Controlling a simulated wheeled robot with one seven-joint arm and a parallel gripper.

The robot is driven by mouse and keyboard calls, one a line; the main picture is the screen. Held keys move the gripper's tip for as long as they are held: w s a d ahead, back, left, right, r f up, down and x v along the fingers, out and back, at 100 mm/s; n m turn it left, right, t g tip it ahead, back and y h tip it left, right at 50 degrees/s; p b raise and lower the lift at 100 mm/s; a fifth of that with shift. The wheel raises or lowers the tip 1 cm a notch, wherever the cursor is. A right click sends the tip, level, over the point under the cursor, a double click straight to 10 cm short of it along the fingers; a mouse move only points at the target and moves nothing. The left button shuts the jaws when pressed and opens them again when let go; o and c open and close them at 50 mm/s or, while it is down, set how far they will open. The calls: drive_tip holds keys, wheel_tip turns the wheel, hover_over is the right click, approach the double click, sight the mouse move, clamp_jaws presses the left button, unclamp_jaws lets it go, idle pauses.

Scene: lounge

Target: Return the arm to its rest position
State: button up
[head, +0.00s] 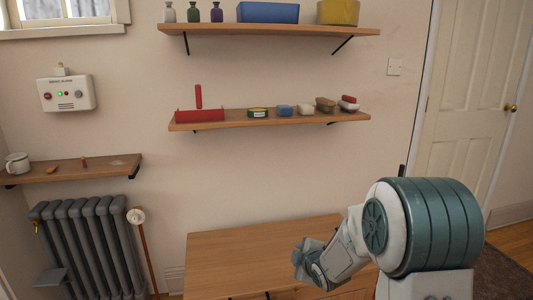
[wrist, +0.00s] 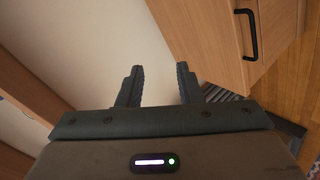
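My arm stands at the lower right of the head view, folded in front of the wooden cabinet. My gripper (head: 308,262) is low over the right part of the cabinet top (head: 235,250) in that view. In the wrist view the two fingers of my gripper (wrist: 158,88) are spread apart with a clear gap, and nothing is between them. The wall and a cabinet front with a black handle (wrist: 248,34) lie beyond the fingers.
Two wall shelves hold several objects; the lower shelf (head: 260,122) carries a red tray (head: 200,116) and small items. A radiator (head: 88,245) and a small shelf with a white mug (head: 17,163) are at left. A white door (head: 472,110) is at right.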

drive_tip(key=s+d+r+m+g+h+p, duration=0.25)
drive_tip(key=s+r+m+p, duration=0.2)
drive_tip(key=s+r, duration=0.35)
drive_tip(key=s+d+r+m+g+h+p, duration=0.15)
drive_tip(key=s+d+r+m+p, duration=0.3)
drive_tip(key=r, duration=0.45)
drive_tip(key=s+r+m+g+p, duration=0.2)
drive_tip(key=s+r+m+p, duration=0.1)
drive_tip(key=s, duration=0.7)
drive_tip(key=s+a+r+m+g+y+p, duration=0.1)
drive_tip(key=s+r+m+g+p, duration=0.1)
drive_tip(key=s+r+m+p, duration=0.2)
drive_tip(key=s+r+p, duration=0.1)
drive_tip(key=s+r, duration=0.2)
drive_tip(key=s, duration=0.2)
drive_tip(key=shift+s+a+m+g, duration=0.3)
drive_tip(key=shift+s, duration=0.1)
drive_tip(key=shift+r, duration=0.1)
